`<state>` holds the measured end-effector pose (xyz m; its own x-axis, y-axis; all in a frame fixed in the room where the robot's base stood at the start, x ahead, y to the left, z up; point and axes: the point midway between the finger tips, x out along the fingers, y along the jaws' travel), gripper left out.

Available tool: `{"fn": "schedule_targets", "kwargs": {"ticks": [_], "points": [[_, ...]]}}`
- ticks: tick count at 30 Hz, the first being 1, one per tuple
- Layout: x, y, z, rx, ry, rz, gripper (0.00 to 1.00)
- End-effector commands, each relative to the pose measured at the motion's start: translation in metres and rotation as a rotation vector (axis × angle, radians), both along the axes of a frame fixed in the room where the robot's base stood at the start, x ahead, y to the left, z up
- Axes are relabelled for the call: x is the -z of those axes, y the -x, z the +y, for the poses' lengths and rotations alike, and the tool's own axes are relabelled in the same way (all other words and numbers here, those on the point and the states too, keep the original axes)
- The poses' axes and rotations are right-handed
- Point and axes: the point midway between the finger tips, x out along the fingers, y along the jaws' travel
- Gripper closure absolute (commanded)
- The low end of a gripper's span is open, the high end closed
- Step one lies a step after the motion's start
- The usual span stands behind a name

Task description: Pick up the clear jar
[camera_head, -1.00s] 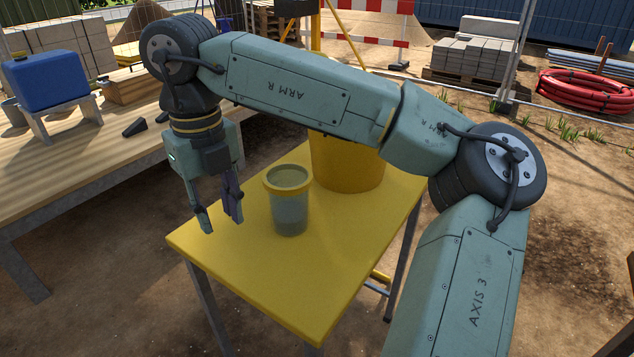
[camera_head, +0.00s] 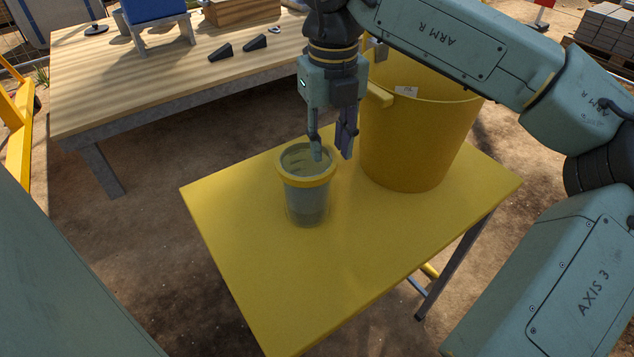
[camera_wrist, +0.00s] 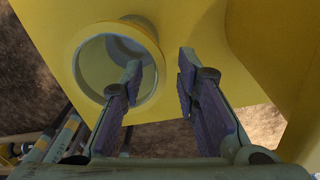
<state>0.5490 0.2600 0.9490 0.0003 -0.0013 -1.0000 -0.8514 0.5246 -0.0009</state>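The clear jar (camera_head: 307,200) stands upright on the yellow table (camera_head: 260,265), with a yellow band around its rim. In the head view my gripper (camera_head: 331,155) points down, its fingers near the jar's right rim and in front of the bucket's left side. In the wrist view the jar (camera_wrist: 88,68) shows from above at upper left, its round mouth open.
A large yellow bucket (camera_head: 415,140) stands on the table close to the right of the jar and gripper. A wooden bench (camera_head: 150,80) at the back left holds two dark wedges, a wooden box and a blue container (camera_head: 150,8). The table's front is clear.

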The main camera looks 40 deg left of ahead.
Motion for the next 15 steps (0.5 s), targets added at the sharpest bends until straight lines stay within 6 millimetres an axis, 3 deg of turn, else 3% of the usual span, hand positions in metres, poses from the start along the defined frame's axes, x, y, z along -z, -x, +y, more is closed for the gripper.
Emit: {"fn": "schedule_targets", "kwargs": {"ticks": [4,15], "points": [[0.024,0.001,0.0,-0.001,0.0,0.004,0.71],[0.06,0.007,0.0,-0.003,-0.001,0.005,0.71]]}}
